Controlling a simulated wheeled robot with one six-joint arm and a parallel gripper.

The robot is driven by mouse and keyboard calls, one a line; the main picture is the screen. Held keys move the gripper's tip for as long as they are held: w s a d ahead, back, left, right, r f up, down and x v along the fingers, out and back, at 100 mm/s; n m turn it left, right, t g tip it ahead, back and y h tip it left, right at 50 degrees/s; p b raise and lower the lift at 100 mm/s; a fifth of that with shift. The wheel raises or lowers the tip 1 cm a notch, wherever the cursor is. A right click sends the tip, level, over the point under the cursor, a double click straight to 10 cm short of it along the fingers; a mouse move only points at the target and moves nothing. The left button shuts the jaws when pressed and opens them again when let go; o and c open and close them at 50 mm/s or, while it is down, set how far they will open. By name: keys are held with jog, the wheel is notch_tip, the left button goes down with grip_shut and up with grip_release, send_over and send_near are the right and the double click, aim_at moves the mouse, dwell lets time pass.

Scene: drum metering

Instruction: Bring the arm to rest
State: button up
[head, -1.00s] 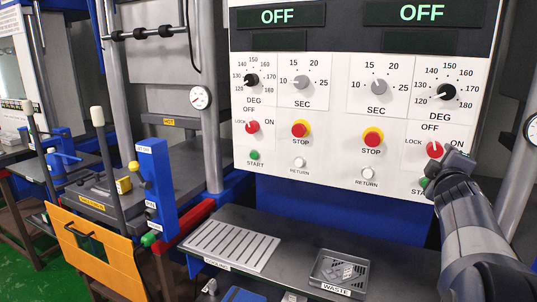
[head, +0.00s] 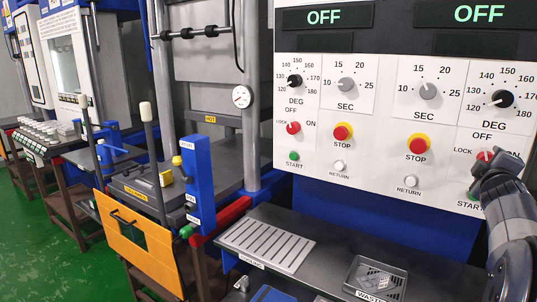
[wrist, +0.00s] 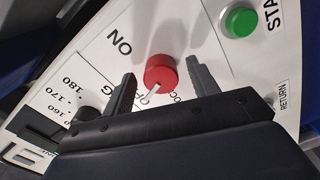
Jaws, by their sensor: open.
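My gripper (head: 485,172) is at the right of the head view, close to the lower right of the control panel (head: 365,178). In the wrist view my gripper (wrist: 161,70) is open, with one finger on each side of the right red switch knob (wrist: 162,70) and gaps visible beside it. The knob's white pointer is turned roughly towards OFF, whose lettering is partly hidden. In the head view the same red knob (head: 485,155) shows just above my gripper. The green START button (wrist: 238,21) is clear of the fingers in the wrist view.
Both displays (head: 324,17) read OFF. A dark shelf (head: 335,250) below the panel carries a slotted cooling plate (head: 268,246) and a grey waste tray (head: 376,280). A press with an orange guard (head: 140,245) stands left. Green floor (head: 45,235) is open at far left.

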jog(key=v, duration=1.1)
jog(key=w+d+m+p, duration=0.5)
jog(key=w+m+p, duration=0.4)
jog(key=m, duration=0.9)
jog(key=shift+w+d+p, duration=0.25)
jog(key=shift+d+p, duration=0.05)
jog(key=shift+p, duration=0.4)
jog(key=shift+a+f, duration=0.1)
jog(key=shift+f, duration=0.1)
